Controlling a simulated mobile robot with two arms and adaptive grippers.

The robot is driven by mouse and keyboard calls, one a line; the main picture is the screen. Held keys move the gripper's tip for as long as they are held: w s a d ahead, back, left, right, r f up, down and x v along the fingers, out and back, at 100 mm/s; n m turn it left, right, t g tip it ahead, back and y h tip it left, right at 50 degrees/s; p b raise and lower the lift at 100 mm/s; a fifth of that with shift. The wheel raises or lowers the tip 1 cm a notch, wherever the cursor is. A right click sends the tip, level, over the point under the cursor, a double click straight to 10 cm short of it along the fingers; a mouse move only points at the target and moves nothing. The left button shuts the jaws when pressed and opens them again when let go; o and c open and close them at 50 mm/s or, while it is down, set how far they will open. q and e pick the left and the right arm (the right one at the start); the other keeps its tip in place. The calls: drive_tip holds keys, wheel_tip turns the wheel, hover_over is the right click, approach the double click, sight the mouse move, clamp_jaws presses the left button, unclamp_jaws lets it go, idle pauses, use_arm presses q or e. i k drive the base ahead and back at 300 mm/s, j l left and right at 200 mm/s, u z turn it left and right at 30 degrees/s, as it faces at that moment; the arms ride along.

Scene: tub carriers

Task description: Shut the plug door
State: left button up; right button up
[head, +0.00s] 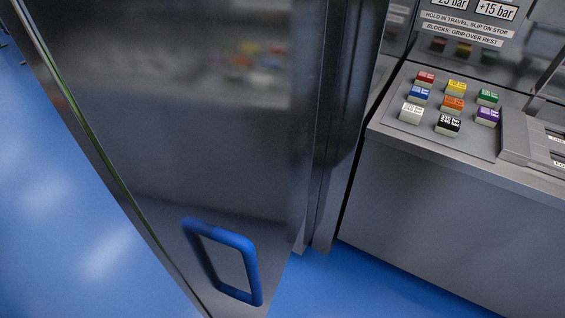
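The plug door (170,110) is a large, dark grey glossy panel filling the left half of the head view. It stands swung out, away from the cabinet on the right, and looks tilted in the picture. A blue loop handle (252,272) is fixed low on its face. A thin green line runs along the door's left edge. The door's hinge side meets a dark upright frame (343,110). Neither of my grippers shows in the view, and nothing touches the handle.
A grey cabinet (440,220) stands right of the frame. Its top carries several coloured labelled blocks, among them a red block (425,77) and a purple block (487,116). Sign plates (463,29) are on the panel behind. Blue floor (60,200) is clear left of the door.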

sight(198, 118)
drive_tip(key=k+l+u, duration=0.1)
drive_tip(key=l, duration=0.3)
drive_tip(key=k+l, duration=0.2)
drive_tip(key=l, duration=0.15)
drive_tip(key=k+l+u, duration=0.15)
drive_tip(key=l, duration=0.25)
drive_tip(key=k+l+u, duration=0.1)
drive_tip(key=l, duration=0.25)
drive_tip(key=k, duration=0.05)
